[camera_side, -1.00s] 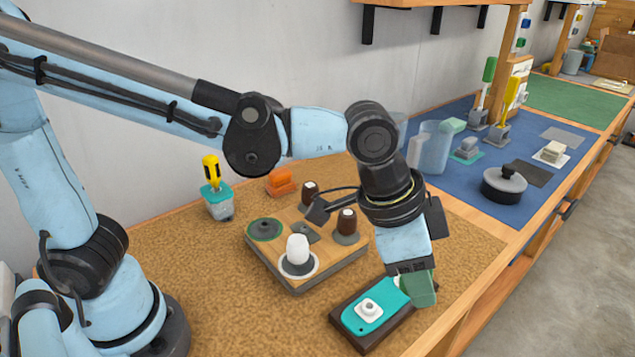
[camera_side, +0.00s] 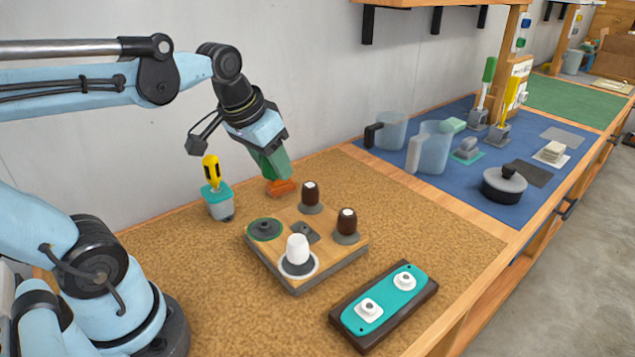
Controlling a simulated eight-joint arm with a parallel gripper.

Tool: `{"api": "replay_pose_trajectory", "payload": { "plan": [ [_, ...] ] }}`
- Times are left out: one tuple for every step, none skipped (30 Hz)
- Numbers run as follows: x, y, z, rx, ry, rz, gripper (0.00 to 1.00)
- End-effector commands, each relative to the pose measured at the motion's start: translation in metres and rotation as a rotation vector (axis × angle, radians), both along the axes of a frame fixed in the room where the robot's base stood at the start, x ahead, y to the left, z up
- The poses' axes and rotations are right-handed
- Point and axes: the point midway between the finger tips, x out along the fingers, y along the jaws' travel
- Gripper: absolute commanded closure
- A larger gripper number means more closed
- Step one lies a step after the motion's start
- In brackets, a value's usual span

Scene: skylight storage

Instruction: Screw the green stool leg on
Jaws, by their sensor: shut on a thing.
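The green stool leg (camera_side: 275,165) is in my gripper (camera_side: 268,152), which is shut on it. It hangs tilted above the back of the cork mat, in front of the orange block and up from the wooden stool base (camera_side: 297,281). The base lies on the mat with a white leg (camera_side: 297,250) at its front and two dark brown legs (camera_side: 346,224) (camera_side: 310,195) at its right and back. Its left corner has a bare dark round seat with a green ring (camera_side: 264,229). The jaw tips are partly hidden by the green leg.
A dark tray with a teal plate (camera_side: 377,308) and two white pegs lies at the front right. An orange block (camera_side: 282,188) and a teal holder with a yellow screwdriver (camera_side: 216,200) stand behind the base. Jugs (camera_side: 429,148) and a lidded pot (camera_side: 504,185) are on the blue mat.

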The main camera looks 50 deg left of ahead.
Motion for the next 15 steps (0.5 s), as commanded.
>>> {"api": "replay_pose_trajectory", "payload": {
  "plan": [
    [-0.005,0.009,0.0,0.0,0.0,0.036,0.86],
    [-0.008,0.013,0.0,0.0,0.0,0.052,0.86],
    [-0.01,0.017,0.0,0.0,0.0,0.069,0.86],
    [-0.012,0.02,0.0,0.0,0.0,0.079,0.86],
    [-0.013,0.022,0.0,0.0,0.0,0.087,0.86],
    [-0.014,0.024,0.0,0.001,0.0,0.095,0.86],
    [-0.015,0.025,-0.001,0.0,0.0,0.1,0.86],
    [-0.015,0.026,-0.001,0.001,0.0,0.103,0.86],
    [-0.016,0.026,-0.002,0.0,0.0,0.105,0.86],
    [-0.016,0.026,-0.003,0.0,0.0,0.105,0.86],
    [-0.015,0.026,-0.004,0.0,0.0,0.105,0.86],
    [-0.015,0.026,-0.006,0.0,0.0,0.104,0.86],
    [-0.015,0.026,-0.007,0.0,0.0,0.104,0.86],
    [-0.015,0.026,-0.009,0.0,0.0,0.104,0.86],
    [-0.015,0.026,-0.011,0.001,0.0,0.103,0.86]
  ]
}}
